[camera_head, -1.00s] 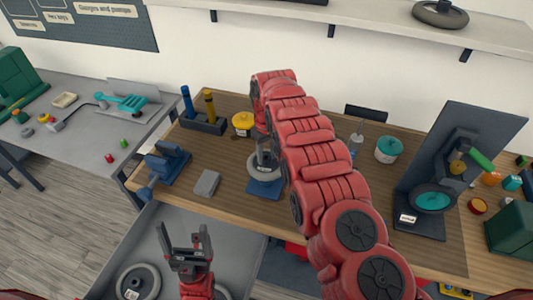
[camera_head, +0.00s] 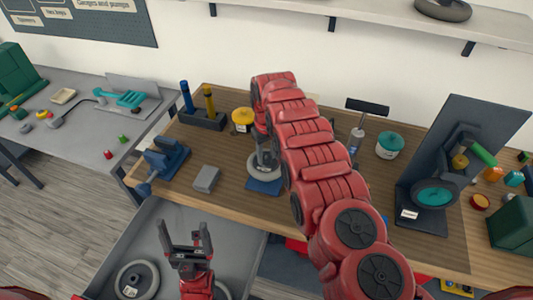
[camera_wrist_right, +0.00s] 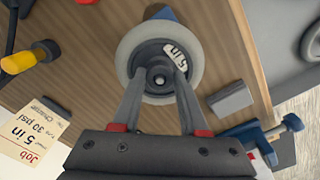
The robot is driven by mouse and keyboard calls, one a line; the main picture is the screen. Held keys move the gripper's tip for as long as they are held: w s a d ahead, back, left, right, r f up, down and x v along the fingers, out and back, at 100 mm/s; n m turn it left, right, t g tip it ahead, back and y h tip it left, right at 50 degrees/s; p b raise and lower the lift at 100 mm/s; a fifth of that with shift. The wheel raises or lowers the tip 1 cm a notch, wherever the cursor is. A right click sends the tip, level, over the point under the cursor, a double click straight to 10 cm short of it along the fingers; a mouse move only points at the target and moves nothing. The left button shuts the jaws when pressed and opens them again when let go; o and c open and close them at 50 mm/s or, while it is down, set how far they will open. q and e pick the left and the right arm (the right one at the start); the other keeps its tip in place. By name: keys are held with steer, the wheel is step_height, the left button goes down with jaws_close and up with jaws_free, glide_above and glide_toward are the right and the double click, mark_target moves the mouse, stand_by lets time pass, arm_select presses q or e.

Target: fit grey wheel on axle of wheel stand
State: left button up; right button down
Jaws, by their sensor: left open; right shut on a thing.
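The grey wheel (camera_head: 264,168), with a dark hub, lies flat over a blue base (camera_head: 265,188) on the wooden bench; I take this base for the wheel stand. In the right wrist view the wheel (camera_wrist_right: 128,50) faces me with a "5 in" label, and a blue corner of the base (camera_wrist_right: 165,13) shows behind it. My right gripper (camera_wrist_right: 158,82) is shut on the wheel's hub. A round piece shows at the hub's centre; I cannot tell whether the axle is through it. My left gripper (camera_head: 187,232) is open and empty above the grey drawer.
Another grey wheel (camera_head: 137,281) lies in the open drawer (camera_head: 150,236). A grey block (camera_head: 206,179), a blue vise (camera_head: 166,162) and a yellow-topped pot (camera_head: 242,117) stand around the base. A panel holding a teal wheel (camera_head: 436,194) stands at right. A job card (camera_wrist_right: 32,130) reads 5 in, 30 psi.

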steer(key=shift+f+b, duration=0.45)
steer(key=shift+f, duration=0.45)
steer(key=shift+c, duration=1.8)
jaws_free()
step_height(320, 180, up, 18)
steer(key=p, duration=0.2)
steer(key=shift+f+p, duration=0.25)
steer(key=shift+p, duration=0.05)
steer(key=shift+f, duration=0.1)
